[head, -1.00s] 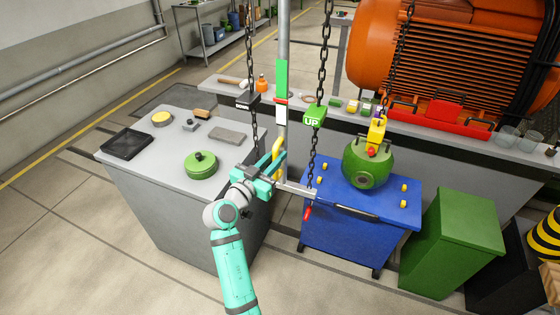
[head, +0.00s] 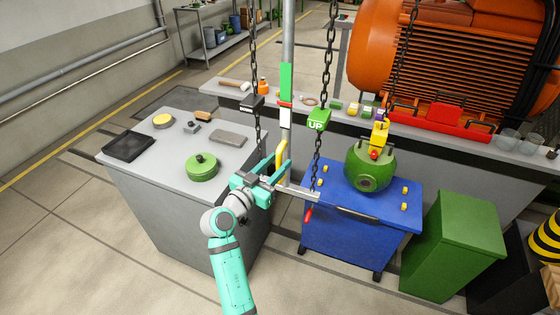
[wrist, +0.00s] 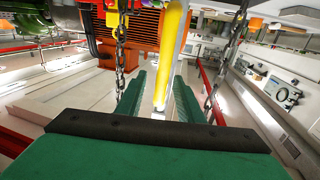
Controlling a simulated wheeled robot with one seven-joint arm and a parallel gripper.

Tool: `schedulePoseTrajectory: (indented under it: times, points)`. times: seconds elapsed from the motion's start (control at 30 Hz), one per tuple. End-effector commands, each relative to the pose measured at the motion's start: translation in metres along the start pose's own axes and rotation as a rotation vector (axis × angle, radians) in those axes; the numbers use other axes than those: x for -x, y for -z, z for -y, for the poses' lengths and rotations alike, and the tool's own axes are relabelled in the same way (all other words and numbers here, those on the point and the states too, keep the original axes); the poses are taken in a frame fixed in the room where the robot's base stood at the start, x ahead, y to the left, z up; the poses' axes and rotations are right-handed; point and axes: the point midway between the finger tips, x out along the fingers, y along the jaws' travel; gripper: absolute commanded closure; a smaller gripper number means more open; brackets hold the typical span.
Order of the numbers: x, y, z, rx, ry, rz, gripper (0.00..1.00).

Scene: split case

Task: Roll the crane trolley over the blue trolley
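The blue trolley (head: 362,224) stands right of centre in the head view. A green casing (head: 369,170) hangs from a yellow hook (head: 380,133) on a chain and overlaps the trolley's top in the picture. I cannot tell whether it touches it. The crane trolley itself is out of view above; its grey post (head: 288,50) comes down with a yellow handle (head: 281,153). My gripper (head: 277,168) is at this handle. In the wrist view the yellow handle (wrist: 170,55) stands between the spread fingers of my gripper (wrist: 160,82), with narrow gaps beside it.
A grey bench (head: 185,200) stands left, holding a green lid (head: 202,167). A green cabinet (head: 455,245) stands right of the blue trolley.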

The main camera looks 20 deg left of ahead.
Motion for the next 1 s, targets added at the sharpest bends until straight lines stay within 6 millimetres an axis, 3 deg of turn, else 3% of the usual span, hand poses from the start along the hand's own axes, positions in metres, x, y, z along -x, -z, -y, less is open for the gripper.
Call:
schedulePoseTrajectory:
  times: [0.3, 0.5, 1.0]
  points:
    - [0.06, -0.001, 0.001, 0.0, 0.002, 0.001, 0.66]
    - [0.082, 0.0, -0.001, 0.0, -0.002, 0.0, 0.66]
    - [0.09, 0.0, 0.0, 0.0, 0.0, 0.0, 0.66]
